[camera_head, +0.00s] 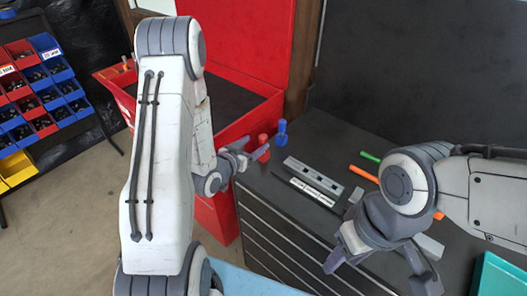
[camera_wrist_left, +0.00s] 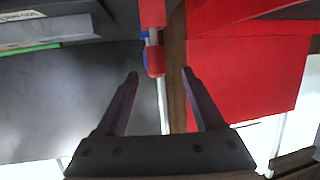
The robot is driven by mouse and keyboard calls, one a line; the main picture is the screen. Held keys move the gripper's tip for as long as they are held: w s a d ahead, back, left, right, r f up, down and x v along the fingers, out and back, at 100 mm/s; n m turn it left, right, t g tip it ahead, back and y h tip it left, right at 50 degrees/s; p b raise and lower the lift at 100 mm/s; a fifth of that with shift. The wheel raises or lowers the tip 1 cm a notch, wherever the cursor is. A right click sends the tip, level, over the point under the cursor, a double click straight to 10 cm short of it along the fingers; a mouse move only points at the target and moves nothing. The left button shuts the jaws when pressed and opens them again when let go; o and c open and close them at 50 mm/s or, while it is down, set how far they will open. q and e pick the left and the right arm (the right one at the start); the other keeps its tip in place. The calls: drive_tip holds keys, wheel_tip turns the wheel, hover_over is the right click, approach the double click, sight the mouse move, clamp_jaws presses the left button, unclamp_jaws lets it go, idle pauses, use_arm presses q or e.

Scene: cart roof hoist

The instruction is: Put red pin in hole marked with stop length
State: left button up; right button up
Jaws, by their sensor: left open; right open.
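The red pin (camera_head: 263,155) stands near the left edge of the dark worktop, with a blue pin (camera_head: 281,132) just behind it. My left gripper (camera_head: 252,150) is open, with its fingertips close beside the red pin. In the left wrist view the red pin (camera_wrist_left: 155,62) shows ahead between the open fingers (camera_wrist_left: 160,74), with bits of blue behind it. I cannot tell whether a finger touches it. A grey block with holes (camera_head: 312,177) lies on the worktop; its hole markings are too small to read. My right gripper (camera_head: 384,270) is open and empty over the front right.
A white marked strip (camera_head: 311,191) lies before the block. Green (camera_head: 370,156) and orange (camera_head: 364,173) tools lie behind. A red cart (camera_head: 240,118) stands left of the worktop. A teal bin (camera_head: 497,275) is at the lower right, colored parts bins (camera_head: 40,90) far left.

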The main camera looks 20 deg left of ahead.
sight(261, 140)
use_arm(q)
drive_tip(key=b, duration=0.4)
drive_tip(key=shift+w+d+f, duration=0.15)
drive_tip(key=shift+w+f, duration=0.2)
drive_tip(key=shift+f, duration=0.05)
drive_tip(key=shift+r+p+x, duration=0.2)
drive_tip(key=shift+x, duration=0.55)
drive_tip(key=shift+r+p+x, duration=0.15)
drive_tip(key=shift+p+x, duration=0.05)
drive_tip(key=shift+x, duration=0.6)
drive_tip(key=x, duration=0.4)
drive_tip(key=shift+w+d, duration=0.25)
drive_tip(key=shift+w, duration=0.1)
use_arm(e)
wheel_tip(261, 140, down, 4)
use_arm(q)
clamp_jaws()
